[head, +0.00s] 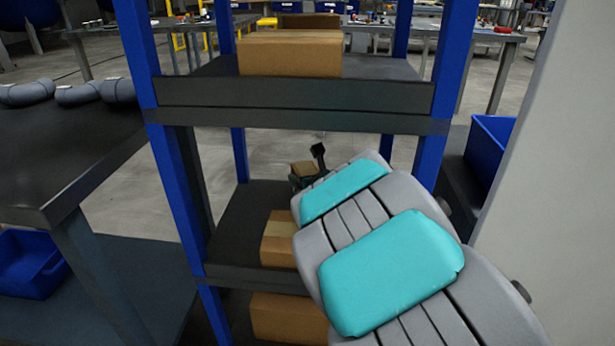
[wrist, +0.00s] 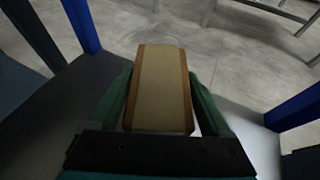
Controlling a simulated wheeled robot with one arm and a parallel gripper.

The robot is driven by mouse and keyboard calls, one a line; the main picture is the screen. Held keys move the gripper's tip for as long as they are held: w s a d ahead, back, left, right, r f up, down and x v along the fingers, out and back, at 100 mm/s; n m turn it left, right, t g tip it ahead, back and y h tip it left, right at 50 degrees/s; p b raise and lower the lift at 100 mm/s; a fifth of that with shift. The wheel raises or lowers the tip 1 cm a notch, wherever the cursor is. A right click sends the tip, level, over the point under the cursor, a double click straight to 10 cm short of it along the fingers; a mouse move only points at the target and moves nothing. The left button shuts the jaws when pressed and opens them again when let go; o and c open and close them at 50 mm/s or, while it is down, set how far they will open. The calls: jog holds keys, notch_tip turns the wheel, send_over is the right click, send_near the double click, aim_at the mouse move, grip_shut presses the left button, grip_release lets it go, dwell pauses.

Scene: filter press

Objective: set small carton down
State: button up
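The small carton (wrist: 160,85) is a brown box between the two green fingers of my gripper (wrist: 163,98) in the wrist view. The fingers lie along both its sides, and it looks gripped. In the head view the small carton (head: 303,168) shows beyond my arm, near the far edge of the middle shelf (head: 245,215). My gripper (head: 308,172) is partly hidden there by my arm. I cannot tell whether the carton's underside touches the shelf.
Blue posts (head: 178,190) frame the rack. A larger carton (head: 290,53) sits on the upper shelf (head: 380,68). Another carton (head: 278,238) sits nearer on the middle shelf, with one below (head: 287,316). The middle shelf's left part is bare.

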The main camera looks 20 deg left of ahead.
jog(key=shift+o, duration=1.1)
jog(key=shift+r, duration=0.1)
jog(key=shift+s+r, duration=0.1)
jog(key=shift+r, duration=0.05)
jog(key=p+v, duration=0.1)
jog(key=v, duration=1)
jog(key=shift+s+d, duration=0.3)
jog(key=shift+d, duration=0.05)
